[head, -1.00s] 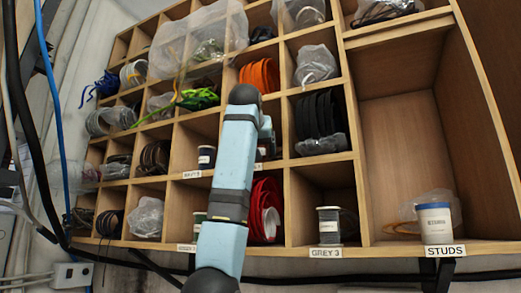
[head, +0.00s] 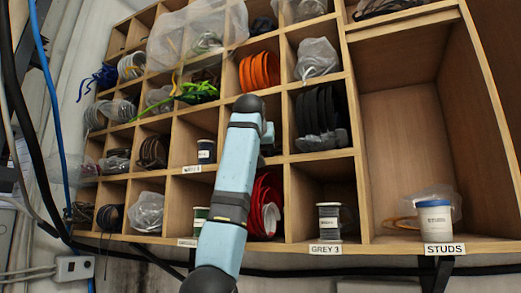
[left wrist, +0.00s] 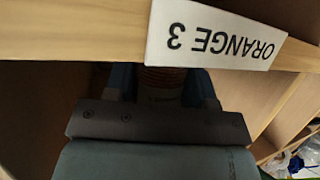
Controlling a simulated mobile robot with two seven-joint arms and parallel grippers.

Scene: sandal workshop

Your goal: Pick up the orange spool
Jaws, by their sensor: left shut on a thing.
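The orange spool (left wrist: 163,82) shows in the left wrist view as a ribbed orange-brown winding above a paler body, partly hidden by my gripper and by the shelf edge. My left gripper (left wrist: 162,90) has its blue fingers on either side of the spool and is shut on it. A board with an upside-down "ORANGE 3" label (left wrist: 215,35) crosses the top of that view. In the head view my blue arm reaches up to the middle of the shelf and hides the gripper and the spool. My right gripper is in neither view.
The wooden shelf (head: 352,205) has many compartments with upright dividers. A grey spool (head: 329,222) and a studs tub (head: 434,218) stand lower right.

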